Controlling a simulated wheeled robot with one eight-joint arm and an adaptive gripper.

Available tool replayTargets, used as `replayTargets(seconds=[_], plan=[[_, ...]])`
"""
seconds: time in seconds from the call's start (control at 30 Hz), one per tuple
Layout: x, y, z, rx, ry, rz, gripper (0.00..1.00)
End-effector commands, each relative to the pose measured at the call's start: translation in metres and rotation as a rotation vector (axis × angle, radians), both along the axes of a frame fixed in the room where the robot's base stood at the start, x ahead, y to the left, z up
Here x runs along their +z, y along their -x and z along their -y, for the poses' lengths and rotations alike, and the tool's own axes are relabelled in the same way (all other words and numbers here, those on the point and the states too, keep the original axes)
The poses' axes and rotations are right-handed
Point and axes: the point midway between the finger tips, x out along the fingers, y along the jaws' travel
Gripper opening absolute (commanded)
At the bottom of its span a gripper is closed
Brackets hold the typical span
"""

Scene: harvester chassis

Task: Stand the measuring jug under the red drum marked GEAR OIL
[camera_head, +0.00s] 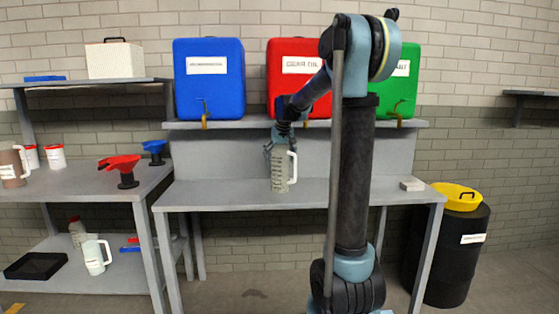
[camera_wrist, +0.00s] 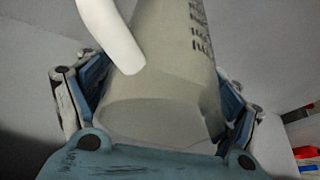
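The measuring jug (camera_head: 280,172) is grey and translucent with dark markings and a white handle. It is upright at the bench, below the red drum (camera_head: 283,92), whose white label reads GEAR OIL. I cannot tell whether its base touches the bench top. My gripper (camera_head: 281,142) is at the jug's upper part. In the wrist view the jug (camera_wrist: 165,75) fills the space between my gripper's fingers (camera_wrist: 160,100), which close on both sides of it. My arm hides the right part of the red drum and its tap.
A blue drum (camera_head: 209,85) and a green drum (camera_head: 405,87) flank the red one on the shelf (camera_head: 240,124). Funnels (camera_head: 120,165) stand on the left table. A black barrel (camera_head: 462,245) stands right.

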Motion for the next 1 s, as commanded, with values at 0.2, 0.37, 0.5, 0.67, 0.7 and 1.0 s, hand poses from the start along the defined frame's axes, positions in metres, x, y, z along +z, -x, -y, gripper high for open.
replayTargets(seconds=[0.2, 0.37, 0.5, 0.67, 0.7, 1.0], plan=[[0.000, 0.000, -0.001, 0.001, 0.000, 0.000, 0.90], [0.001, 0.000, -0.001, 0.001, 0.000, 0.000, 0.90], [0.010, 0.004, 0.000, 0.001, 0.000, 0.000, 0.90], [0.032, 0.014, 0.002, 0.001, -0.001, 0.000, 0.90], [0.040, 0.017, 0.002, 0.001, 0.000, 0.000, 0.90], [0.090, 0.037, 0.006, 0.001, -0.001, 0.000, 0.90]])
